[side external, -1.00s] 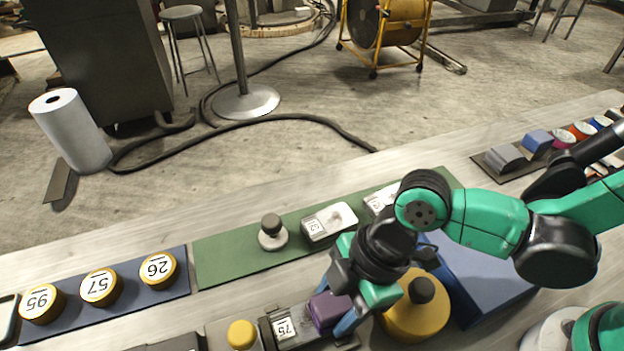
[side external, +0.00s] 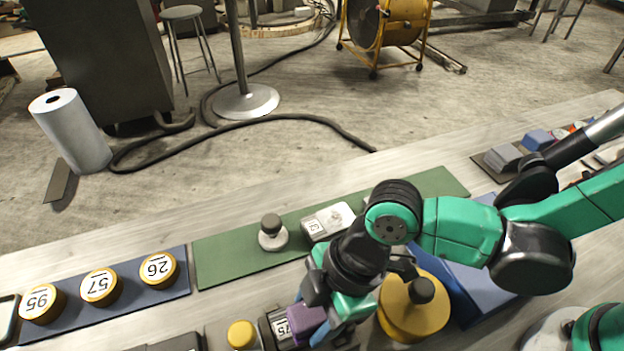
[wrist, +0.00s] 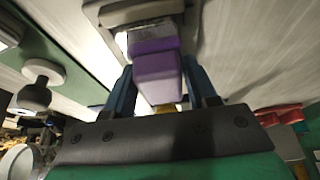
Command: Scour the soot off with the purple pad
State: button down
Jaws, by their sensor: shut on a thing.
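The purple pad (side external: 305,321) is between the blue fingers of my gripper (side external: 318,328), which is shut on it. In the wrist view the purple pad (wrist: 156,68) extends from between the fingers toward a grey metal piece (wrist: 140,12). The grey block labelled 75 (side external: 279,326) sits at the front of the bench, and the pad partly covers its right side in the side view. I cannot tell whether pad and block touch. Soot is not clearly visible; the pad and gripper hide part of the block.
A yellow knob (side external: 241,335) stands left of the block. A large yellow round weight with a dark knob (side external: 411,312) stands close right of my gripper. Behind is a green mat (side external: 225,253) with a grey-knobbed piece (side external: 272,233) and a labelled block (side external: 329,220). Yellow numbered discs (side external: 100,287) stand left.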

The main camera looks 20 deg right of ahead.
jog(key=shift+d, duration=1.6)
jog(key=shift+d+r, duration=0.1)
jog(key=shift+r, duration=0.05)
notch_tip(320, 180, up, 8)
jog(key=w+d+r+m+t+h, duration=0.2)
jog(key=w+d+r+m, duration=0.1)
jog(key=w+d+m, duration=0.4)
jog(key=w+d+r+m+t+h, duration=0.2)
jog(key=w+d+m, duration=0.6)
jog(key=d, duration=0.8)
jog(key=r+m, duration=0.2)
jog(key=m, duration=0.1)
jog(key=shift+t+h, duration=0.3)
